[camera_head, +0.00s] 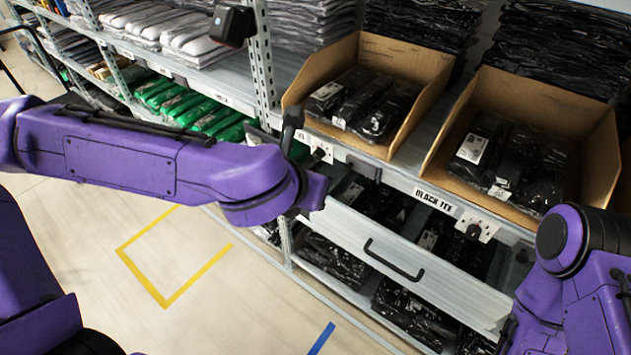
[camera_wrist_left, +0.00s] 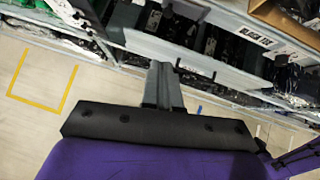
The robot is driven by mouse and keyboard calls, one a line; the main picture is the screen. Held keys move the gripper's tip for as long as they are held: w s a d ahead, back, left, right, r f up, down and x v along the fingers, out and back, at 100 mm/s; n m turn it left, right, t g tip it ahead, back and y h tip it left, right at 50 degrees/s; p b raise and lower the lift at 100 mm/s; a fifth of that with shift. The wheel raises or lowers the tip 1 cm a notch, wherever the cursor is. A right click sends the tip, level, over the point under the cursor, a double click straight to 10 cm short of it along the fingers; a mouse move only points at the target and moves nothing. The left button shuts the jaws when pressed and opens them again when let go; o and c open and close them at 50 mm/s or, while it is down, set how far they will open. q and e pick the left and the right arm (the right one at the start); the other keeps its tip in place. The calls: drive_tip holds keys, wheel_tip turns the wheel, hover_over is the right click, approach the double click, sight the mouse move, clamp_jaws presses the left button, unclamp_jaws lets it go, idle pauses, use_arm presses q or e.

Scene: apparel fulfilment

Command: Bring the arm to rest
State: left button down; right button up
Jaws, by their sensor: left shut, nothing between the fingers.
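My left arm (camera_head: 150,160) is purple and reaches in from the left in the head view, in front of the shelving. Its wrist end is near the left end of a grey drawer front, and its fingers cannot be made out clearly there. In the left wrist view my left gripper (camera_wrist_left: 162,68) is shut and empty, its fingers pointing toward the shelving. The drawer handle (camera_wrist_left: 194,70) shows just right of the fingertips, with no visible hold on it. My right arm (camera_head: 575,270) is at the lower right of the head view; its gripper is outside the frame.
The drawer front (camera_head: 345,230) carries a black handle (camera_head: 395,262). Cardboard boxes (camera_head: 430,62) of black packaged garments stand above it. Green packs (camera_head: 180,105) and folded white garments fill shelves at left. Yellow tape (camera_head: 165,303) marks clear floor.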

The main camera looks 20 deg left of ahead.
use_arm(q)
drive_tip(key=a+f+m+y, duration=0.1)
drive_tip(key=a+f+m, duration=0.1)
drive_tip(key=f+m, duration=0.75)
drive_tip(key=a+f+m+y, duration=0.1)
drive_tip(key=a+f+m, duration=0.2)
drive_tip(key=f+m, duration=0.65)
drive_tip(key=s+a+f+m+g+y, duration=0.1)
drive_tip(key=s+a+f+m+g, duration=0.1)
drive_tip(key=s+a+f+m, duration=0.2)
drive_tip(key=s+a+f+m+g+y, duration=0.2)
drive_tip(key=s+a+f, duration=0.8)
drive_tip(key=s+f, duration=0.5)
drive_tip(key=shift+s+a+m+g, duration=0.15)
drive_tip(key=shift+s+m+g, duration=0.65)
drive_tip(key=shift+s+m, duration=0.25)
